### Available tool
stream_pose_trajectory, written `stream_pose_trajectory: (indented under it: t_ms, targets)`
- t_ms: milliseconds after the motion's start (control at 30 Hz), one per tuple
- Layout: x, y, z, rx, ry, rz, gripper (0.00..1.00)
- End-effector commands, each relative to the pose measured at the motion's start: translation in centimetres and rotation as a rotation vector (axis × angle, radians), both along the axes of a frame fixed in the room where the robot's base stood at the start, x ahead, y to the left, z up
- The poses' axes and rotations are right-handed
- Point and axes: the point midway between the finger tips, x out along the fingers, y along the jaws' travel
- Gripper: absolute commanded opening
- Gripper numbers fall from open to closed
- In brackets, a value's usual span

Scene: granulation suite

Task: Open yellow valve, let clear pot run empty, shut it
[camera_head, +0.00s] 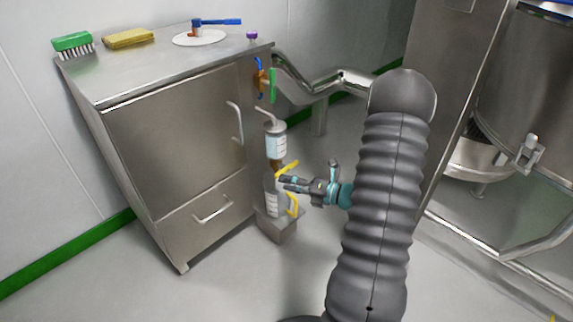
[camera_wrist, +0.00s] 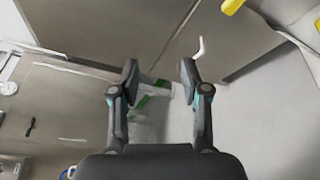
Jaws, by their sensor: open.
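The clear pot (camera_head: 276,143) is upright beside the steel cabinet, with pale bluish liquid and scale marks showing. Below it is a brown fitting. The yellow valve's handle (camera_head: 292,208) shows as yellow pieces above and below my gripper (camera_head: 284,184); its middle is hidden, so its exact setting is unclear. My gripper is open and comes in from the right, close to the yellow handle; touching or apart cannot be told. In the wrist view my gripper (camera_wrist: 159,80) has nothing between its fingers, and yellow parts (camera_wrist: 232,6) show at the top and right edge.
A clear marked bottle (camera_head: 272,203) stands on a small grey block (camera_head: 275,229) under the valve. Blue (camera_head: 260,66) and green (camera_head: 273,86) handles sit above, by a steel pipe (camera_head: 318,90). The cabinet (camera_head: 170,130) is left; the floor in front is clear.

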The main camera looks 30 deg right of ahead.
Motion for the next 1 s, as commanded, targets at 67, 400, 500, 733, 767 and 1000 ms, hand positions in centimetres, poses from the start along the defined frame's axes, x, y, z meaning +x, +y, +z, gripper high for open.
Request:
stream_pose_trajectory:
  t_ms: [67,400,500,733,767,1000]
  targets:
    - [0.2,-3.0,-1.8,0.122,0.055,-0.116,0.46]
    - [-0.2,-9.6,-6.4,0.4,0.145,-0.381,0.46]
    - [0.2,-9.7,-6.7,0.413,0.148,-0.39,0.46]
    - [3.3,-8.4,-6.6,0.409,0.147,-0.386,0.46]
    - [3.8,-8.2,-6.6,0.409,0.147,-0.386,0.46]
    - [8.1,-6.6,-6.6,0.409,0.148,-0.385,0.46]
